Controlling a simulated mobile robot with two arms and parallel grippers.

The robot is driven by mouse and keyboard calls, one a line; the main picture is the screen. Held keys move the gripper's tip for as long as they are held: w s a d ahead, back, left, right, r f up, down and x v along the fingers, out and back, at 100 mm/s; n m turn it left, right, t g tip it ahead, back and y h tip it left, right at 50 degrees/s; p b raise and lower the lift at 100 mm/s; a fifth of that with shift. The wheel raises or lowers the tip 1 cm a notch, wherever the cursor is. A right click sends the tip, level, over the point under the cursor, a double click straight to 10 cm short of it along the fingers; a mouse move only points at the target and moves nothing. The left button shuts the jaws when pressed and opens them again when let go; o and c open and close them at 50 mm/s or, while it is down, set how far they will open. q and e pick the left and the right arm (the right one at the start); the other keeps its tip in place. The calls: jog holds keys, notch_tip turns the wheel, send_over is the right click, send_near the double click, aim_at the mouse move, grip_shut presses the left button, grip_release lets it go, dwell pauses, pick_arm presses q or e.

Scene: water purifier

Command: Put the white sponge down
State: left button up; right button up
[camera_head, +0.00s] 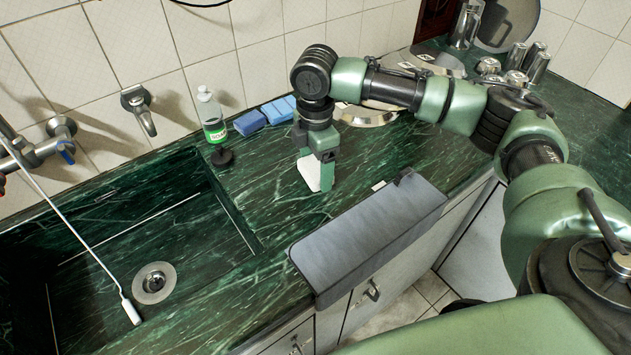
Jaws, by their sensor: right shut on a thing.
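My right gripper (319,173) is over the green marble counter (262,200), to the right of the sink and pointing down. It is shut on the white sponge (310,172), which shows between and to the left of its fingers. The sponge is tilted and close to the counter top; I cannot tell whether it touches it. Part of the sponge is hidden by the fingers. My left gripper is not in view.
A soap bottle (211,117) and blue sponges (264,115) stand along the wall behind. The sink (150,235) lies to the left. Metal dishes (366,115) stand behind my wrist.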

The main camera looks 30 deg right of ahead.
jog(key=shift+f, duration=0.9)
notch_tip(320, 180, down, 4)
jog(key=shift+r+p, duration=0.2)
jog(key=shift+p, duration=0.75)
jog(key=shift+f, duration=0.15)
jog(key=o, duration=1.2)
jog(key=shift+f, duration=0.1)
